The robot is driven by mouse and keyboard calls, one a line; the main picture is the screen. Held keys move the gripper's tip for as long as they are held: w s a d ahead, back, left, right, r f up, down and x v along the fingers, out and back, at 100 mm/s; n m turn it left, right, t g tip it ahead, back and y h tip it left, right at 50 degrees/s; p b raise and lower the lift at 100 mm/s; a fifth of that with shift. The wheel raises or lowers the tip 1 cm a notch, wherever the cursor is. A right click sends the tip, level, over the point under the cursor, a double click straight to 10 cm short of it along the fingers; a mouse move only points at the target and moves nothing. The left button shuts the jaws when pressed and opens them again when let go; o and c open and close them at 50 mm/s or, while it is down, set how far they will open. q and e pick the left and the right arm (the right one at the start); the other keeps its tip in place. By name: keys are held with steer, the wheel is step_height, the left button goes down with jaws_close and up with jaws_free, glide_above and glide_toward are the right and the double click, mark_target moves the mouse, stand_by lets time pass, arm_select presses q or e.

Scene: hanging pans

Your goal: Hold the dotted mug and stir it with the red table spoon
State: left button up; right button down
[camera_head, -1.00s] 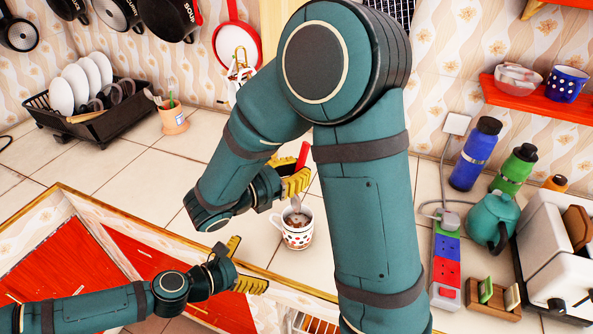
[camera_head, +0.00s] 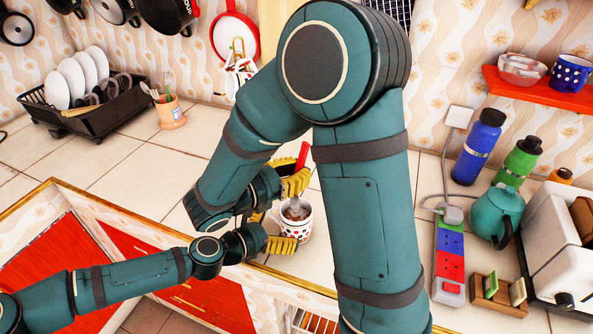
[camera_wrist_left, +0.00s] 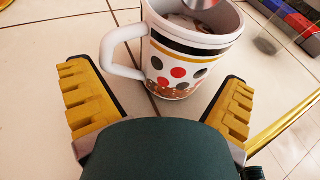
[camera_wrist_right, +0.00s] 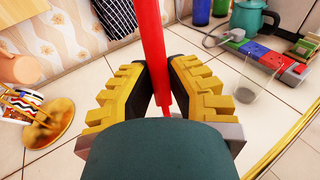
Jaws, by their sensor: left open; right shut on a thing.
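The dotted mug (camera_head: 303,224) stands upright on the tiled counter, white with red and dark dots. In the left wrist view the mug (camera_wrist_left: 180,68) is just ahead of my open left gripper (camera_wrist_left: 160,100), its handle to the left, between the two fingers' lines. In the head view my left gripper (camera_head: 273,232) is at the mug's left side; whether it touches cannot be told. My right gripper (camera_head: 290,185) is shut on the red table spoon (camera_head: 302,156), whose handle (camera_wrist_right: 153,45) stands upright between the fingers (camera_wrist_right: 160,95). The spoon's metal end (camera_wrist_left: 200,4) is inside the mug.
A power strip (camera_head: 449,262), teal teapot (camera_head: 496,216) and toaster (camera_head: 560,245) stand to the right. A dish rack (camera_head: 85,110) and utensil cup (camera_head: 171,112) stand at the back left. The counter's front edge is close below the mug.

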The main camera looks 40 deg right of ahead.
arm_select(q)
steer(key=shift+x, duration=1)
jaws_close()
steer(key=shift+c, duration=0.7)
jaws_free()
steer(key=shift+o, duration=0.2)
